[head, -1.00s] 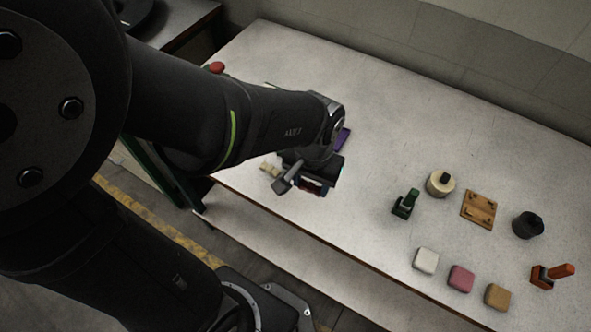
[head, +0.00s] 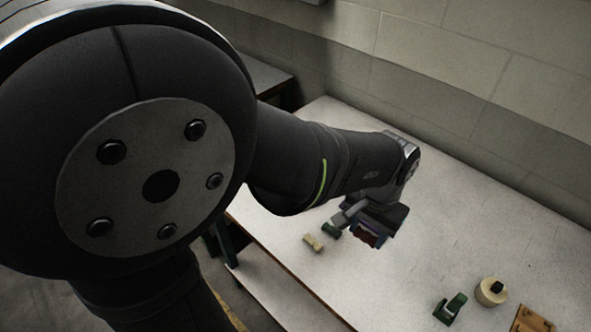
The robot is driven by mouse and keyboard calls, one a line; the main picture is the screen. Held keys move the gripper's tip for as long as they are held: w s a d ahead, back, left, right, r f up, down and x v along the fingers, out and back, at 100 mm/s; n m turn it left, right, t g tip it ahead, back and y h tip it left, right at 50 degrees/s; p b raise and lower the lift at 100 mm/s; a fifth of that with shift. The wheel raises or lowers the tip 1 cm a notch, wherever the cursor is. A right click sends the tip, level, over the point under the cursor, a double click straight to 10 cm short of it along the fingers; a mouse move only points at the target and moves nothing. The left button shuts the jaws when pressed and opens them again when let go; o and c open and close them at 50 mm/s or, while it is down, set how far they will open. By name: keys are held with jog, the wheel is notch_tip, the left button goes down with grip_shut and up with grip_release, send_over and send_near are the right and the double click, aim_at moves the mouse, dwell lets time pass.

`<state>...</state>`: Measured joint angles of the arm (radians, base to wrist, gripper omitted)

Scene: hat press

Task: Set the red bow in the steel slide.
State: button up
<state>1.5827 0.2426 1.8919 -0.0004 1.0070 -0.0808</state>
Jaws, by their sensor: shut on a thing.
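My gripper (head: 370,231) is over the left part of the pale table, seen from behind and partly covered by its own wrist. It is shut on a small dark red piece (head: 371,237), which looks like the red bow; its shape is mostly hidden by the fingers. I cannot make out the steel slide in this view; it may be behind my arm or out of frame. I cannot tell how high the gripper is above the table.
A cream bow-like piece (head: 313,242) and a green one (head: 331,230) lie just left of my gripper. A green stand (head: 450,308), a round cream block with a black knob (head: 491,292) and a wooden plate (head: 531,320) stand lower right. The table's middle is clear.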

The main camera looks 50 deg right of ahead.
jog(key=w+d+f, duration=0.1)
jog(key=w+d, duration=0.3)
jog(key=w, duration=0.9)
jog(key=w+d+f, duration=0.1)
jog(key=w+d, duration=0.3)
jog(key=w, duration=0.8)
jog(key=shift+m, duration=0.4)
jog(key=shift+w+a+f, duration=0.1)
jog(key=shift+f, duration=1.5)
jog(key=shift+w+a+f, duration=0.1)
jog(key=shift+f, duration=1.45)
jog(key=shift+s+f, duration=0.1)
jog(key=shift+f, duration=0.4)
jog(key=o, duration=1)
notch_tip(320, 180, up, 18)
jog(key=shift+f, duration=0.25)
jog(key=shift+f, duration=0.1)
